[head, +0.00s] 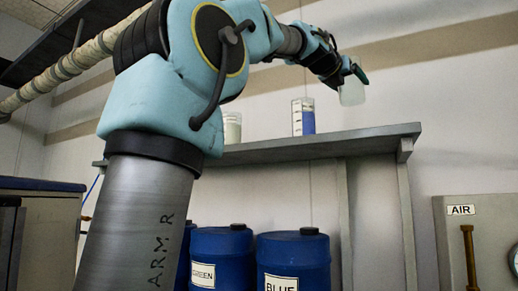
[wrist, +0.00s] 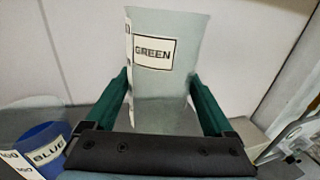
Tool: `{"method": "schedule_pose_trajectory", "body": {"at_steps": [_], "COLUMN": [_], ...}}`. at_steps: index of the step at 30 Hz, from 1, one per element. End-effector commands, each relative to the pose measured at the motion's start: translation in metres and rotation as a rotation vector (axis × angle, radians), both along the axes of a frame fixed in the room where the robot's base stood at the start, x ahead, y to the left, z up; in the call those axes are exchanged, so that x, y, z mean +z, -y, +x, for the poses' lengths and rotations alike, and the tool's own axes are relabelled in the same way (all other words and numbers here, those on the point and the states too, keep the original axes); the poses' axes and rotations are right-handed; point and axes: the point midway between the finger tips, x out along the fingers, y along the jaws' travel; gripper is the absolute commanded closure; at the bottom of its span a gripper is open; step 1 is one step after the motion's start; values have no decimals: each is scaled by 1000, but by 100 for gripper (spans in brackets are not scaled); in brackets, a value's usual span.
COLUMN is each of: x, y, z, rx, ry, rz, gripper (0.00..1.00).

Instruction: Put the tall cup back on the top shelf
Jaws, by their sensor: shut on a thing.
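My gripper (head: 354,74) is shut on a clear, pale cup (head: 351,92), which hangs in the air above the right end of the grey shelf (head: 370,138). In the wrist view the cup (wrist: 166,75) carries a GREEN label and stands between the two green fingers of my gripper (wrist: 162,100). It looks empty and nearly upright. A gap shows between the cup and the shelf in the head view. The cup's lower part is hidden behind the gripper's dark bar in the wrist view.
A cup with blue contents (head: 303,119) stands on the shelf, left of the held cup. A pale cup (head: 232,128) stands further left, partly behind my arm. Blue drums (head: 293,262) stand below. The shelf's right end looks clear.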

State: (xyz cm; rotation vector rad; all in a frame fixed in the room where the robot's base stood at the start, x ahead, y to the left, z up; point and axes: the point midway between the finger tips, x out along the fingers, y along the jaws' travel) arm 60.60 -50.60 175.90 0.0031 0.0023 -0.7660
Motion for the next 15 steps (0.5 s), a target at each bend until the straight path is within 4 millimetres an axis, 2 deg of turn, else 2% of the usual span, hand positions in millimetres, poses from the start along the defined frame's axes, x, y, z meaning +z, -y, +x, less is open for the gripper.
{"method": "schedule_pose_trajectory", "body": {"at_steps": [5, 15], "x": [-5, -53], "y": [0, 0], "z": [0, -1], "rx": [-1, -1], "ry": [-1, -1], "rz": [0, 0], "gripper": [100, 100]}}
